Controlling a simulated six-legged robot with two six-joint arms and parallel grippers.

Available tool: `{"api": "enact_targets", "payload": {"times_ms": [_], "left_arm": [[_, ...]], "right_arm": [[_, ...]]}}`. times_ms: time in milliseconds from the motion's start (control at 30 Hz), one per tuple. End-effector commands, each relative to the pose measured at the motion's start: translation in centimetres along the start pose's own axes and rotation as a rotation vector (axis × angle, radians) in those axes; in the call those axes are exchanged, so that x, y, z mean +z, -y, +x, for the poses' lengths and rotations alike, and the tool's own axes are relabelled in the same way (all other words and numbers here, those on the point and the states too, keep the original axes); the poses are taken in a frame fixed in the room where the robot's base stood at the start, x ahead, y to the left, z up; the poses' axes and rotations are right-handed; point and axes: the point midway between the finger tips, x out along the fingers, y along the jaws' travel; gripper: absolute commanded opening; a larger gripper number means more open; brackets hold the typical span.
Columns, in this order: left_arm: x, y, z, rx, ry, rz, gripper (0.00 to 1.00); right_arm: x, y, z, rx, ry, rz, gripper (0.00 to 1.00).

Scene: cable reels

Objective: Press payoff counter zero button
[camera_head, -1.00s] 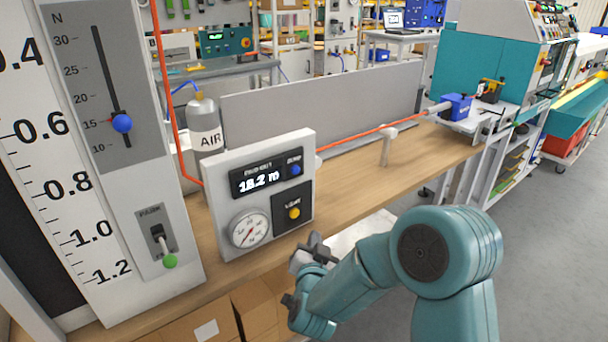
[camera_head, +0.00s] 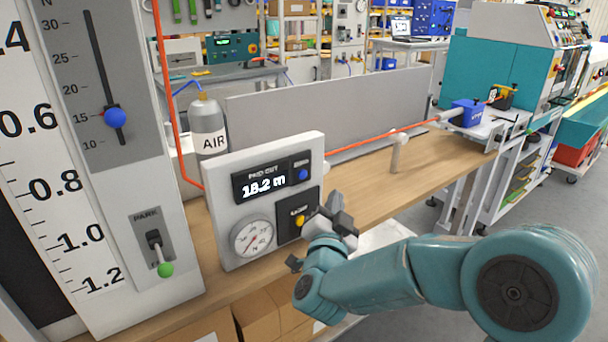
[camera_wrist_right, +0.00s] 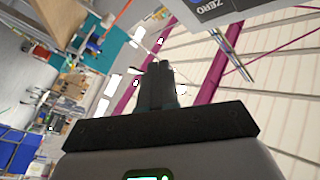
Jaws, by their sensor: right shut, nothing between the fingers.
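The payoff counter is a white box (camera_head: 222,212) on the bench at centre in the head view. Its dark display (camera_head: 263,185) reads 18.2 m. A blue button (camera_head: 303,174) sits at the right of the display, under a small blurred label. A corner of the box with the word ZERO (camera_wrist_right: 200,6) shows at the top of the right wrist view; the button itself is not clear there. My right gripper (camera_head: 335,203) is shut and empty, just right of the box and lower than the blue button. Its closed fingers (camera_wrist_right: 158,85) also show in the wrist view. My left gripper is not in view.
A yellow button (camera_head: 300,220) and a round gauge (camera_head: 253,239) are on the box's lower face. A tall scale panel with a park lever (camera_head: 162,256) stands left. An AIR bottle (camera_head: 208,128) and an orange cable (camera_head: 380,137) are behind the box.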

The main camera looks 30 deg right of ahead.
Motion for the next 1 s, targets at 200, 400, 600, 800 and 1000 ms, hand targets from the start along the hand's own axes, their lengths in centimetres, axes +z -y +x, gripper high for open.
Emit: {"api": "enact_targets", "payload": {"times_ms": [200, 400, 600, 800, 1000], "left_arm": [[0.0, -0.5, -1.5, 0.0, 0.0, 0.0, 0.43], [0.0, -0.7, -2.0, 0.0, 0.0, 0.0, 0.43], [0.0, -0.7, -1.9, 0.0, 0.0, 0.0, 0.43], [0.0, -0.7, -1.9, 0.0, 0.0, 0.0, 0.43], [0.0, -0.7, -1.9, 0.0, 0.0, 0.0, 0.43]], "right_arm": [[1.4, 1.7, 2.4, 0.002, 0.001, -0.002, 0.0], [3.0, 2.9, 4.4, 0.001, -0.001, -0.001, 0.0], [3.9, 3.7, 5.5, 0.001, -0.001, 0.0, 0.0], [4.1, 3.9, 5.8, 0.001, 0.0, -0.001, 0.0], [4.1, 3.9, 5.8, 0.001, 0.0, -0.001, 0.0]]}}
